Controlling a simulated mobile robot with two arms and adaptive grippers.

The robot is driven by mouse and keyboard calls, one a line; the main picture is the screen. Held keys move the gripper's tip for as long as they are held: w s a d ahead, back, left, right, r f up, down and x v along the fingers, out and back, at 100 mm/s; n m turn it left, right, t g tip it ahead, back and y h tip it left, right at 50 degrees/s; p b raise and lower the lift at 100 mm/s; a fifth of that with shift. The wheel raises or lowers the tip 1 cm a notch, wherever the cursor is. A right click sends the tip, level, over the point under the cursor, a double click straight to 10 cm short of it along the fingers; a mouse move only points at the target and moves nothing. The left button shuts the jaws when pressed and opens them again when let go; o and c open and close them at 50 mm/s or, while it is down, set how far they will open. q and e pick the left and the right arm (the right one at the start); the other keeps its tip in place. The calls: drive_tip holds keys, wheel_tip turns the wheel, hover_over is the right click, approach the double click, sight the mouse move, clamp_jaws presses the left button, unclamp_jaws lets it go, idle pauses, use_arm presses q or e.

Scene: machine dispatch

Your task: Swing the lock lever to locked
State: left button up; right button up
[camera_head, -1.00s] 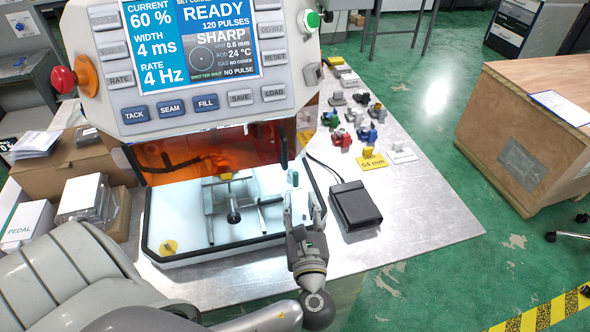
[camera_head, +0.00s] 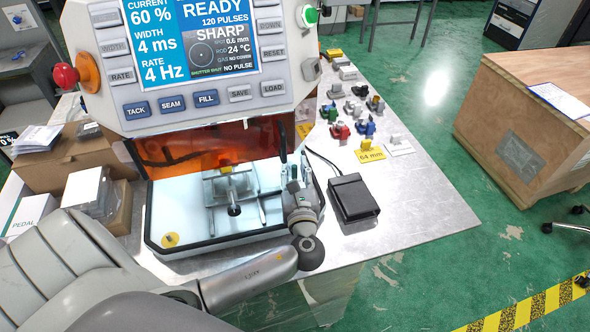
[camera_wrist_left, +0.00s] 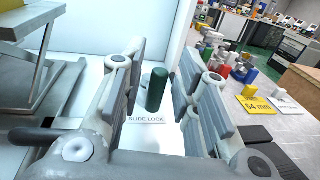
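In the left wrist view, the lock lever (camera_wrist_left: 156,90) is an upright dark green cylinder. A "SLIDE LOCK" label (camera_wrist_left: 146,119) lies in front of its base. My left gripper (camera_wrist_left: 165,85) is open, with one finger on each side of the lever in that view. I see gaps between the lever and both fingers, and cannot tell how deep it sits between them. In the head view, my left gripper (camera_head: 293,172) is at the right edge of the white machine tray (camera_head: 180,205), and I cannot make out the lever there. My right gripper is not in view.
An orange shield (camera_head: 205,147) and a control panel (camera_head: 190,60) hang above the tray. A metal fixture (camera_head: 228,188) stands inside it. A black pedal (camera_head: 353,198) lies to the right, with several coloured parts (camera_head: 363,126) behind. The table's front right is clear.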

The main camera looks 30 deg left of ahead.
use_arm(q)
drive_tip(key=c, duration=0.5)
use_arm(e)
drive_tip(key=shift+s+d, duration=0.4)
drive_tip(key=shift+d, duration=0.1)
